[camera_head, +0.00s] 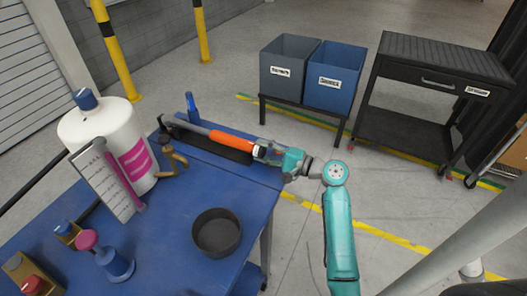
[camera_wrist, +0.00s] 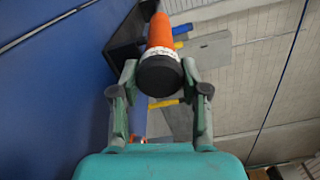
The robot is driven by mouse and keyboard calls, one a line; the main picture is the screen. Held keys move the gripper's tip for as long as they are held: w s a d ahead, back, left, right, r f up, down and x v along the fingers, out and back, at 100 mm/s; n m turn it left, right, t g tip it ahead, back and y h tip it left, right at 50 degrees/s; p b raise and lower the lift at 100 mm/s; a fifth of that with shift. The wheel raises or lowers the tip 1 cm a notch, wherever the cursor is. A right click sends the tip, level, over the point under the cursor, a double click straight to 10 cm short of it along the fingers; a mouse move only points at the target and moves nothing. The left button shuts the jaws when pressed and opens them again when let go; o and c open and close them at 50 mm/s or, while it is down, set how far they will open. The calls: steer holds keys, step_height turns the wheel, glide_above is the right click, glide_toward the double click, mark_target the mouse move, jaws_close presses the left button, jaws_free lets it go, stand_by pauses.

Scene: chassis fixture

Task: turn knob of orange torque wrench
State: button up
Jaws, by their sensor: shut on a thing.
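The orange torque wrench (camera_head: 232,140) lies along the back edge of the blue table, in a black holder (camera_head: 198,143), with its orange handle toward the right. In the wrist view its orange handle (camera_wrist: 160,33) points away from me and ends in a round black knob (camera_wrist: 160,77) that faces the camera. My gripper (camera_head: 262,149) is at the handle's right end. In the wrist view my gripper (camera_wrist: 159,70) has one finger on each side of the knob, shut on it. The head view hides the knob behind the fingers.
The blue table (camera_head: 165,240) also holds a white bottle (camera_head: 105,125), a clipboard (camera_head: 100,180), a dark round bowl (camera_head: 217,232), a blue bottle (camera_head: 192,107) and a pink-topped stamp (camera_head: 110,260). Two bins (camera_head: 334,80) and a black cart (camera_head: 425,95) stand beyond on open floor.

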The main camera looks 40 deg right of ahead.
steer(key=shift+n, duration=1.2)
steer(key=o, duration=1.1)
steer(key=shift+o, duration=0.2)
steer(key=v, duration=1.2)
